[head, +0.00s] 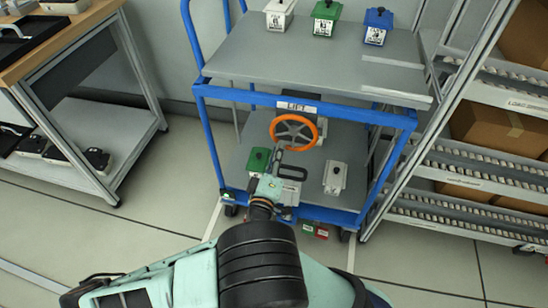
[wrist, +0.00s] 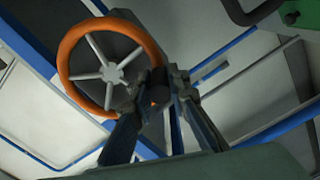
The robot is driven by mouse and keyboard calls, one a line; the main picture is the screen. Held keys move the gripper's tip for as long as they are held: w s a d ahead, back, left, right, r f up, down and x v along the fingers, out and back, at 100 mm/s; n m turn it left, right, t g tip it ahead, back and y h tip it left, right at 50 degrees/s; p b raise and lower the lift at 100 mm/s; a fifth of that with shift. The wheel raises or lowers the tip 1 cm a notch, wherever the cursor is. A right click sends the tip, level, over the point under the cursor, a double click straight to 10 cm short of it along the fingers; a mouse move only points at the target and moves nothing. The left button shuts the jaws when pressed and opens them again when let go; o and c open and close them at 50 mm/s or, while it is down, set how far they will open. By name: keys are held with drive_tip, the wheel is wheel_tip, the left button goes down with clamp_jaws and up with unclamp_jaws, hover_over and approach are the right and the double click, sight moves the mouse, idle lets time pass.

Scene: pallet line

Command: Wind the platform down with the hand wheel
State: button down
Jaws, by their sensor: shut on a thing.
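The hand wheel (head: 284,132) has an orange rim and pale spokes and sits on the front of the blue cart, under the LIFT label (head: 298,107). It also shows in the wrist view (wrist: 68,54). My gripper (head: 282,149) is at the wheel's lower edge. In the wrist view my gripper (wrist: 160,88) is shut on the dark crank knob (wrist: 157,84) at the rim's right side. The grey platform (head: 270,63) is level at the cart's top and carries a white, a green and a blue box in a row.
Below the wheel, the lower shelf (head: 235,150) holds a green-topped box (head: 258,159) and a white box (head: 335,177). A roller rack (head: 460,165) with cardboard boxes stands close on the right. A workbench (head: 70,45) stands at the left. Floor is clear between bench and cart.

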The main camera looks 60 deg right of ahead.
drive_tip(key=shift+s+f+n+b, duration=0.3)
drive_tip(key=shift+f+n+b, duration=0.1)
drive_tip(key=shift+b, duration=0.2)
drive_tip(key=shift+s+d+r, duration=0.1)
drive_tip(key=c, duration=1.8)
unclamp_jaws()
drive_tip(key=shift+c, duration=0.2)
drive_tip(key=shift+r, duration=0.1)
